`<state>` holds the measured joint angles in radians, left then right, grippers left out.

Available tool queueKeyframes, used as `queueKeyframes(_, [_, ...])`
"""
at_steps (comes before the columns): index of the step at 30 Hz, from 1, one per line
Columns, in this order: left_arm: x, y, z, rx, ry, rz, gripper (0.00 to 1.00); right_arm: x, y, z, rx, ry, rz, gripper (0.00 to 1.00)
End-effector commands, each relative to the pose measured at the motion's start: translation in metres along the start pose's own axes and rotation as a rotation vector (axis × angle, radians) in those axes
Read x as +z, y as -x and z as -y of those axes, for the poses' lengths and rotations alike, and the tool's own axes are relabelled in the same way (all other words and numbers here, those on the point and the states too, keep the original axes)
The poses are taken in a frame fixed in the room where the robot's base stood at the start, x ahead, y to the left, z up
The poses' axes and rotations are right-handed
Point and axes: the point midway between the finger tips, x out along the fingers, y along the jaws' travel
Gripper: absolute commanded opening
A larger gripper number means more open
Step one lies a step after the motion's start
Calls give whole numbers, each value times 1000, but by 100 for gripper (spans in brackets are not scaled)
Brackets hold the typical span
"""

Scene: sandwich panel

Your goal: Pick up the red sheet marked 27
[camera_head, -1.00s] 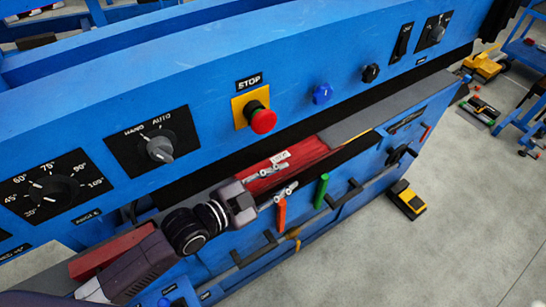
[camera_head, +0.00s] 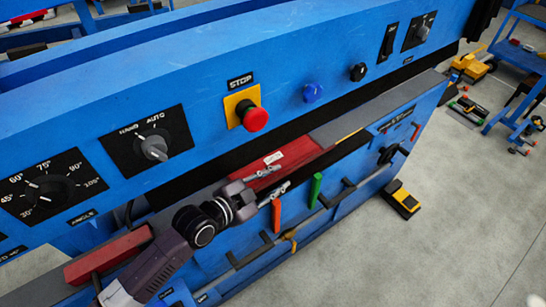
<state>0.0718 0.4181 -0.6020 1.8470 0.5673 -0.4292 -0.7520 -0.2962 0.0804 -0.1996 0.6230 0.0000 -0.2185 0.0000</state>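A flat red sheet (camera_head: 298,153) with a small white label lies on the machine's ledge below the stop button; I cannot read the number on it. My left gripper (camera_head: 281,177) is at the near left part of this sheet, its two thin fingers apart with nothing seen between them. The upper finger overlaps the sheet's near edge in the picture; I cannot tell if it touches. A second red piece (camera_head: 108,254) lies further left on the ledge, partly behind my arm, with no marking visible. My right gripper is not in view.
The blue machine panel (camera_head: 200,85) with a red stop button (camera_head: 255,119) and knobs rises behind the ledge. An orange handle (camera_head: 276,215), a green handle (camera_head: 315,189) and black bars stick out in front. A yellow pedal (camera_head: 402,199) stands on the open grey floor.

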Motion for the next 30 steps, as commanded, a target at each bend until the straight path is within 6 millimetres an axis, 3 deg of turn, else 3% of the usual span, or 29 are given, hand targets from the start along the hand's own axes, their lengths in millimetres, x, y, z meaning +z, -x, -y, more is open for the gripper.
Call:
queueKeyframes(8, [0, -3, 0, 1, -1, 0, 28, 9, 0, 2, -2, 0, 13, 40])
queueKeyframes(16, [0, -2, 0, 1, 0, 0, 0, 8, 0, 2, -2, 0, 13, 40])
queueKeyframes(30, [-1, -2, 1, -1, -1, -2, 0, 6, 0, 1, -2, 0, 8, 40])
